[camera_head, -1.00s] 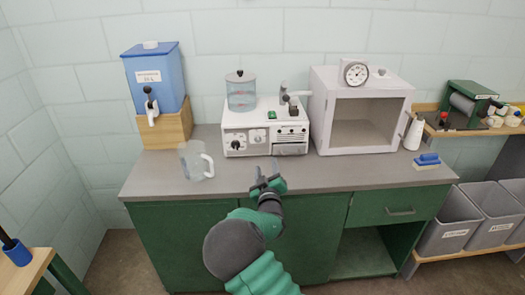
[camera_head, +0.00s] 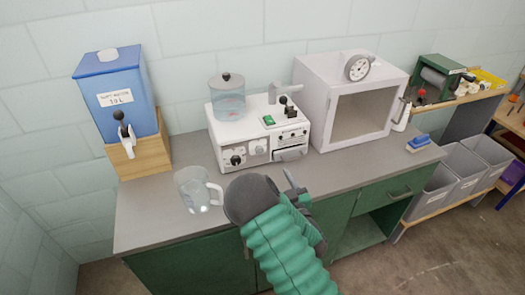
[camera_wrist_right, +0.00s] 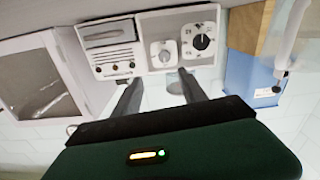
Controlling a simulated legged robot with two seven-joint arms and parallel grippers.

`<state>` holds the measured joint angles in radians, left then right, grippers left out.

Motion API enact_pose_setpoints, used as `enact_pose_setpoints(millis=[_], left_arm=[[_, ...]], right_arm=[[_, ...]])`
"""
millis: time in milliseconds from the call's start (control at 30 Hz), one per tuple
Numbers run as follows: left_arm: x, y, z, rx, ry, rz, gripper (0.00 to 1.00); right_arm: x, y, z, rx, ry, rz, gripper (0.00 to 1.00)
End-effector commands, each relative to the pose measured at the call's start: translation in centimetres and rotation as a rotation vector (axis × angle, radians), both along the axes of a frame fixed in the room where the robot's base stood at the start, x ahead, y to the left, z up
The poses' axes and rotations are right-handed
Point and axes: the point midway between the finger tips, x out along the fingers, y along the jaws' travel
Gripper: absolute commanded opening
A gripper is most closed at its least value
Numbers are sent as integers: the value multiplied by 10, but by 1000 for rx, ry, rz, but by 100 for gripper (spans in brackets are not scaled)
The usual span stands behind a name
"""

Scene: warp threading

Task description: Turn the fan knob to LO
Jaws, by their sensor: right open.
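A white machine (camera_head: 222,132) stands on the counter with knobs on its front. A black knob (camera_head: 236,160) is at the left of its front, with a pale knob (camera_head: 258,147) beside it. The right wrist view shows the machine inverted, with the black knob (camera_wrist_right: 204,42) beside the pale knob (camera_wrist_right: 164,54). Which one is the fan knob, and its setting, I cannot read. My right gripper (camera_head: 292,183) is in front of the machine, partly hidden by my arm. In the wrist view the right gripper (camera_wrist_right: 158,76) is open and empty, its fingers apart from the knobs. My left gripper is out of view.
A clear jug (camera_head: 194,190) stands on the counter (camera_head: 150,215) left of my arm. A blue water dispenser (camera_head: 115,95) on a wooden block is at the far left. A white cabinet with a window (camera_head: 350,100) stands right of the machine. A blue brush (camera_head: 419,142) lies at the right.

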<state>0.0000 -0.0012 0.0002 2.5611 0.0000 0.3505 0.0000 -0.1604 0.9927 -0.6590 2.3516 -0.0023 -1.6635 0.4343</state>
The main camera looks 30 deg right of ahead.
Motion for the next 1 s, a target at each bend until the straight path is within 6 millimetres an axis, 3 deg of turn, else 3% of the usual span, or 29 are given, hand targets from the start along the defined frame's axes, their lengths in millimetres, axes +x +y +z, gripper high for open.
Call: enact_pose_setpoints(millis=[100,300,500,867,1000], left_arm=[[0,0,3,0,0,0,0],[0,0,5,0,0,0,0],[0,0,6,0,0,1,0],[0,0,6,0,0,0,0],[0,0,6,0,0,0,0]], right_arm=[[35,-1,2,-6,-1,5,49],[85,-9,4,-13,-2,5,49],[117,-21,3,-8,0,2,49],[125,-23,2,-7,1,1,48],[125,-22,3,-8,0,1,30]])
